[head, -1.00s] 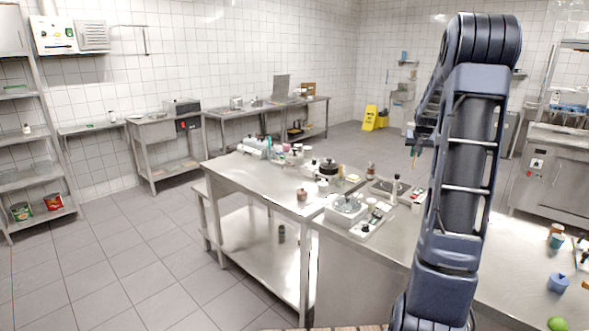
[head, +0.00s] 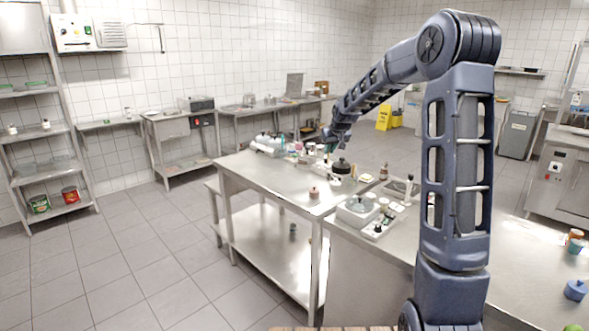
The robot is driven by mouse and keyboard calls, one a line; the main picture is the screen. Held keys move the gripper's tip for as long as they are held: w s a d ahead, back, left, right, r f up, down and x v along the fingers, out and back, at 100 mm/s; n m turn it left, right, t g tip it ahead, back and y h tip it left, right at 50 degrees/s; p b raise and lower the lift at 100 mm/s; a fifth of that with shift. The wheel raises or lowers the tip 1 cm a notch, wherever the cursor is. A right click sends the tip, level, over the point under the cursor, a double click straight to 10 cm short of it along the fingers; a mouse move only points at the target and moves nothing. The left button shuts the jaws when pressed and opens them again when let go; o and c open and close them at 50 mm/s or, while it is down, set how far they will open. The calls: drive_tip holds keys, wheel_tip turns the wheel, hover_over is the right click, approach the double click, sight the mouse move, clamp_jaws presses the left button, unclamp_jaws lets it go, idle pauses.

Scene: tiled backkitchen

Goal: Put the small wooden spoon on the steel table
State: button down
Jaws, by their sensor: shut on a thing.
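The steel table (head: 262,182) stands in the middle of the head view, with a bare stretch of top at its front left and several items along its back and right. My gripper (head: 328,151) is at the end of my outstretched arm, over or just in front of the table's back part. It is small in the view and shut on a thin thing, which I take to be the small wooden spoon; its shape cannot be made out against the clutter. I cannot tell how high it is above the tabletop.
A dark pot (head: 341,167) and a small brownish jar (head: 314,192) stand on the table. A scale-like device (head: 357,210) stands on the counter at the right. The floor at the left is clear.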

drive_tip(key=shift+n, duration=0.3)
drive_tip(key=a+f, duration=0.1)
drive_tip(key=f, duration=0.5)
drive_tip(key=a+f, duration=0.1)
drive_tip(key=f, duration=0.6)
drive_tip(key=a+f, duration=0.1)
drive_tip(key=f, duration=0.6)
drive_tip(key=shift+s+a, duration=0.2)
drive_tip(key=shift+s, duration=0.15)
drive_tip(key=shift+f, duration=0.15)
drive_tip(key=c, duration=1.4)
unclamp_jaws()
